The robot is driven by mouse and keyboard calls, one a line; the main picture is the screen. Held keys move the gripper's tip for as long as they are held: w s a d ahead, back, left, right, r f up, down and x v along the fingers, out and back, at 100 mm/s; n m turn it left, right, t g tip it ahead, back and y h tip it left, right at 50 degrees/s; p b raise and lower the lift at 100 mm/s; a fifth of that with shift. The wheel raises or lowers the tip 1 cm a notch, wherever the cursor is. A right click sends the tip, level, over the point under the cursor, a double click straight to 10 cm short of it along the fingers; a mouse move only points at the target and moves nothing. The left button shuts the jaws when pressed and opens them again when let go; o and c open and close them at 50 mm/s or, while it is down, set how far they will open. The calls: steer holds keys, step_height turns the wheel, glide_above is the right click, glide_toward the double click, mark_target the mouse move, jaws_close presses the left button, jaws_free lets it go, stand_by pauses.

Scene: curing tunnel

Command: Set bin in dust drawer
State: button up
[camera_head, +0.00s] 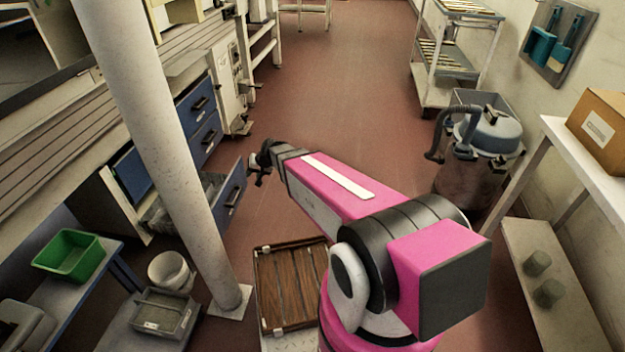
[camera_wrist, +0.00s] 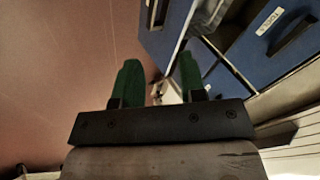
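A drawer with a blue front (camera_head: 231,191) stands pulled out from the bench on the left; its grey inside shows, but I cannot tell what lies in it. My gripper (camera_head: 258,168) is just beyond the drawer front, above the floor. In the wrist view, the two green fingers of my gripper (camera_wrist: 160,72) are apart, with nothing seen held between them. The open drawer front (camera_wrist: 166,32) is ahead of them. A grey labelled bin (camera_head: 163,314) sits low at the lower left. A green bin (camera_head: 70,255) stands on a bench; I cannot tell which bin is meant.
A pale column (camera_head: 168,140) rises between the bins and the drawer. A white bucket (camera_head: 172,272) stands by the grey bin. A slatted wooden panel (camera_head: 289,285) lies beside my arm. A vacuum drum (camera_head: 488,135) is at right. The middle aisle floor is clear.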

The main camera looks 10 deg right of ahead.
steer(key=s+d+r+g+h, duration=0.1)
steer(key=s+d+r+h, duration=0.2)
steer(key=s+d, duration=0.6)
steer(key=s+d+r+g+h, duration=0.2)
steer(key=s+d+r, duration=0.3)
steer(key=s+d, duration=0.3)
steer(key=d, duration=0.3)
steer(key=shift+s+d+r+g+h, duration=0.15)
steer(key=shift+s+d+g+h, duration=0.15)
steer(key=shift+s+h, duration=0.1)
